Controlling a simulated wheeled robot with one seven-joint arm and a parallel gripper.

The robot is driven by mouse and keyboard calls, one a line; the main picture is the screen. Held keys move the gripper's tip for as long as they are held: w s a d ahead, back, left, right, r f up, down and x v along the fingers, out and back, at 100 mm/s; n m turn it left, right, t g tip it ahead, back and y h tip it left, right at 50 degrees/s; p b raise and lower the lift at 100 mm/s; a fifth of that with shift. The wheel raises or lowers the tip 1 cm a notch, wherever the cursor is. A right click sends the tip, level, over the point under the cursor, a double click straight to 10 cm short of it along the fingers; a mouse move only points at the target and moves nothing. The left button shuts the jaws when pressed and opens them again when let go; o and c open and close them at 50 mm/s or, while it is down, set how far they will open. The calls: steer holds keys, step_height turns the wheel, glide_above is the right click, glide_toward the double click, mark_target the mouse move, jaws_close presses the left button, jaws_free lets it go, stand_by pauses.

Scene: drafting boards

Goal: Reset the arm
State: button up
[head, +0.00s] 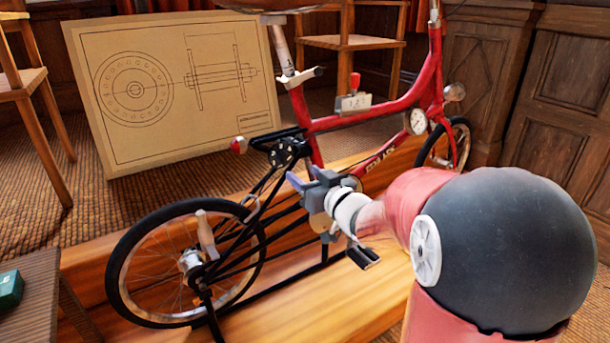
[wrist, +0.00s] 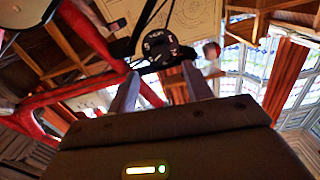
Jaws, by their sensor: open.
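My gripper (head: 303,178) is in the middle of the head view, in front of the red bicycle's frame, near its crank area. Its two grey-blue fingers point up and to the left. In the wrist view the fingers of my gripper (wrist: 160,82) stand apart with nothing held between them. A dark round part with pale markings (wrist: 160,48) shows beyond the gap. I cannot tell whether the fingers touch the bicycle. My arm reaches in from the lower right of the head view and hides part of the bicycle.
The red bicycle (head: 376,118) stands on a wooden platform (head: 345,300). A drafting board (head: 180,138) with drawings leans behind it. Wooden chairs (head: 352,42) stand behind. A small table (head: 35,290) with a green box (head: 10,289) is at left. Dark panelling (head: 570,100) is at right.

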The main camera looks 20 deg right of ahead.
steer(key=s+d+m+g+h+p, duration=0.1)
steer(key=s+d+m+g+h, duration=0.15)
steer(key=s+g+h, duration=0.65)
steer(key=s+a+f+g+y, duration=0.1)
steer(key=s+a+f, duration=0.1)
steer(key=s, duration=0.8)
steer(key=s+a+f+g+y, duration=0.1)
steer(key=s+a+f+y, duration=0.1)
steer(key=s, duration=0.9)
steer(key=shift+s+a+f+g+p, duration=0.2)
steer(key=shift+a+g+p, duration=0.15)
steer(key=shift+a, duration=0.2)
stand_by(1.7)
